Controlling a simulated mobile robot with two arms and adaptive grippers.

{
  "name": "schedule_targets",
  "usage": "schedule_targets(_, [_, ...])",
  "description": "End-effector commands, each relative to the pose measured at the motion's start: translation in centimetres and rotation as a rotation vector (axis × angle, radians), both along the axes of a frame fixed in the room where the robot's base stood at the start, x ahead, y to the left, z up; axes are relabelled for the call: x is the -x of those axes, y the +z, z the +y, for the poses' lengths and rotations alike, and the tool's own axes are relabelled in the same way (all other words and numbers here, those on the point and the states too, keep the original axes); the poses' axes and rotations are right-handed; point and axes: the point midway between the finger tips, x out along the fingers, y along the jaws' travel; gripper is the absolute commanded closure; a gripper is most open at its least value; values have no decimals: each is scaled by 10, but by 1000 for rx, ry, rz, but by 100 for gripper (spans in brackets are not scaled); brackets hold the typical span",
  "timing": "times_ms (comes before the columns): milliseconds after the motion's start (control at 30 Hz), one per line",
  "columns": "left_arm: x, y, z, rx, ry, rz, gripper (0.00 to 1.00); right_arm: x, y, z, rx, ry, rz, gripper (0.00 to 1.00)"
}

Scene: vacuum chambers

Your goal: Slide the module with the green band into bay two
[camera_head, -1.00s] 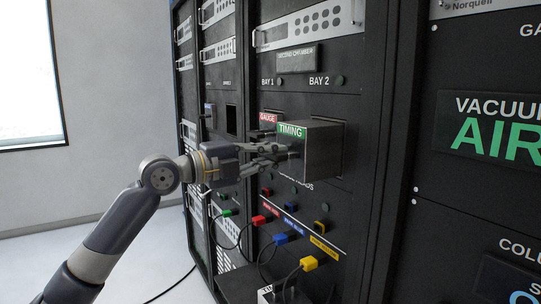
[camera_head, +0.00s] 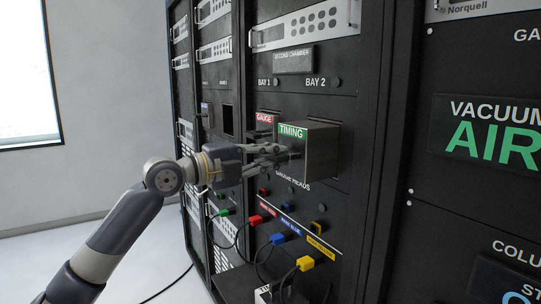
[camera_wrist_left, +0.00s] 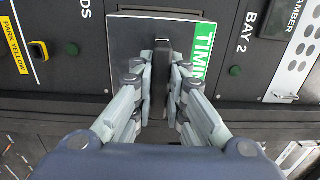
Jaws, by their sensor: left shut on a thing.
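The module with the green band (camera_head: 318,152) is a grey box whose green label reads TIMING. It stands out from the rack front below the BAY 2 label (camera_head: 316,82). My left gripper (camera_head: 284,154) is shut on the handle at its front face. In the left wrist view the fingers (camera_wrist_left: 161,85) close from both sides on the dark handle (camera_wrist_left: 161,62), and part of the green band (camera_wrist_left: 203,55) shows. The module hides most of the bay two opening, so I cannot tell how far its back end is inside. My right gripper is not in view.
A module with a red GAUGE label (camera_head: 265,118) sits in bay one, just left. Below are coloured plugs with cables: green, red (camera_head: 256,219), blue (camera_head: 278,238) and yellow (camera_head: 305,263). A dark shelf or box lies under them.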

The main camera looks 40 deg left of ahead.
Motion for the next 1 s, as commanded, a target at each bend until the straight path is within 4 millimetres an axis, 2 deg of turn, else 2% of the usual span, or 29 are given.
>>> schedule_targets(1000, [-10, 3, -4, 2, 0, -7, 100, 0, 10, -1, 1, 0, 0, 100])
